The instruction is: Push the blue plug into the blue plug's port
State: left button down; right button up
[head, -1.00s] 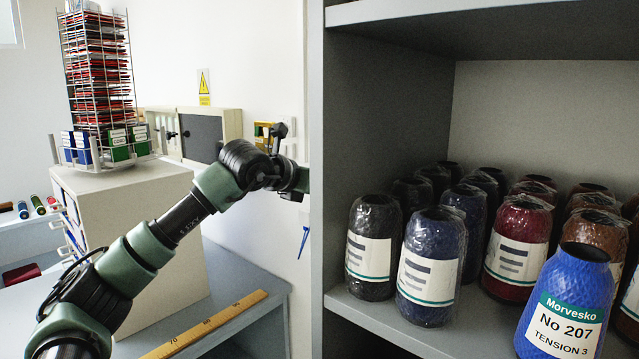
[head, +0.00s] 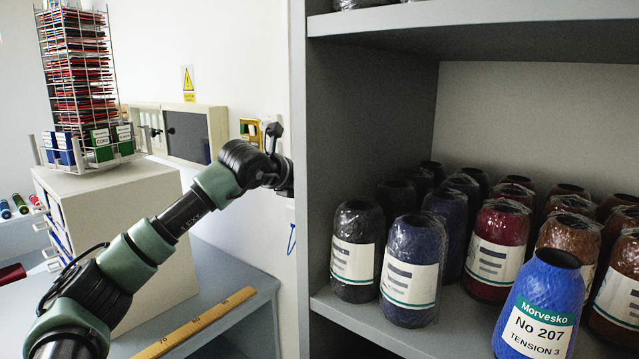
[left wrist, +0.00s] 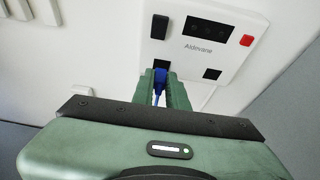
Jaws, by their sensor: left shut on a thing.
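In the left wrist view, my left gripper (left wrist: 164,88) is shut on the blue plug (left wrist: 159,80), whose head shows between the green fingers. The plug is at the lower left part of a white "Aldovane" panel (left wrist: 184,58). A dark upright socket (left wrist: 159,26) lies above the plug, and a dark square opening (left wrist: 211,74) lies to its right. I cannot tell whether the plug tip touches or enters a port. In the head view, the left fingers and plug are hidden behind the shelf's side. My right gripper is out of view.
The panel also has a dark display (left wrist: 207,28) and a red switch (left wrist: 247,40). A grey shelf side (head: 298,180) stands right beside my left wrist. The shelf holds wrapped yarn cones and a blue cone (head: 540,305). A wooden ruler (head: 195,322) lies on the bench.

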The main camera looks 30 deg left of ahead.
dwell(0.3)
pick_arm(q)
jog(key=shift+r, duration=0.1)
dwell(0.4)
jog(key=shift+b, duration=0.5)
dwell(0.6)
jog(key=shift+w+p, duration=0.3)
jog(key=shift+w, duration=0.2)
dwell(0.4)
jog(key=c, duration=1.3)
grip_release()
